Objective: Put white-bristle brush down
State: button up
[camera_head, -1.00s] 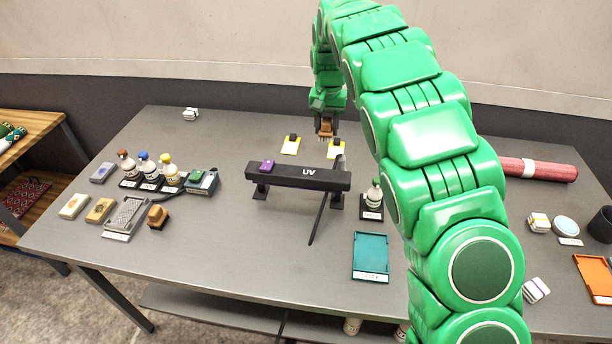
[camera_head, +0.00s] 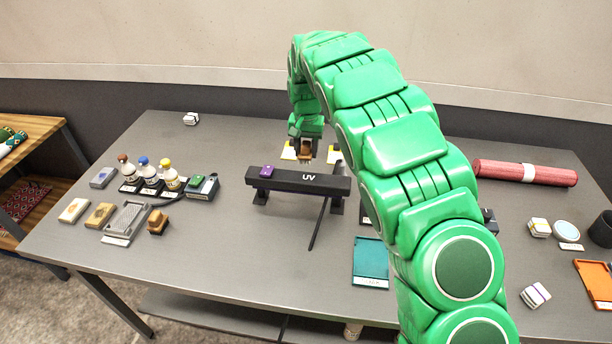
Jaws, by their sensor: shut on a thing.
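My gripper (camera_head: 304,143) is at the end of the green arm, behind the black UV lamp bar. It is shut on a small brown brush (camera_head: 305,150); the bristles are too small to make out. The brush appears over the back part of the table, near two yellow-edged cards (camera_head: 288,151). I cannot tell whether it touches the table. A similar brown brush (camera_head: 157,221) stands on the left part of the table, beside the grey grated tray (camera_head: 126,219).
Bottles (camera_head: 145,169) stand at left. A teal tray (camera_head: 371,262) lies in front and a red roll (camera_head: 525,172) at right. The table's back left is mostly clear.

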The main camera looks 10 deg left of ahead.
aim_at(306, 142)
notch_tip(306, 142, down, 9)
jog(key=shift+r, duration=0.1)
dwell(0.4)
jog(key=o, duration=1.2)
jog(key=shift+c, duration=0.2)
notch_tip(306, 142, up, 11)
jog(key=shift+r, duration=0.5)
